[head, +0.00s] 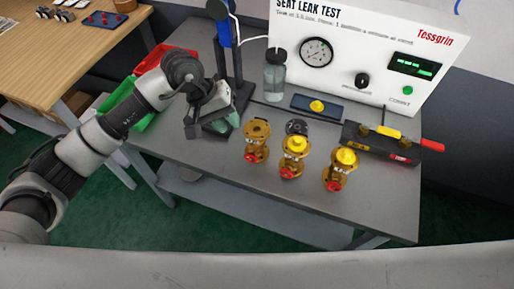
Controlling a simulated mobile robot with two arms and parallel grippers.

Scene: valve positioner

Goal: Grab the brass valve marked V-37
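Three brass valves stand in a row on the grey bench in the head view. The left one (256,141) has a bare brass top flange. The middle one (292,157) and the right one (340,171) have yellow caps. Each has a red part low at its front. Their markings are too small to read, so I cannot tell which is V-37. My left gripper (211,128) points down over the bench, left of the left valve and apart from it. A pale green thing shows at its fingers; whether it is held is unclear. My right gripper is out of view.
The white seat leak test panel (370,55) stands behind the valves. A blue-and-black stand (228,50) rises behind my gripper. Red and green bins sit left.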

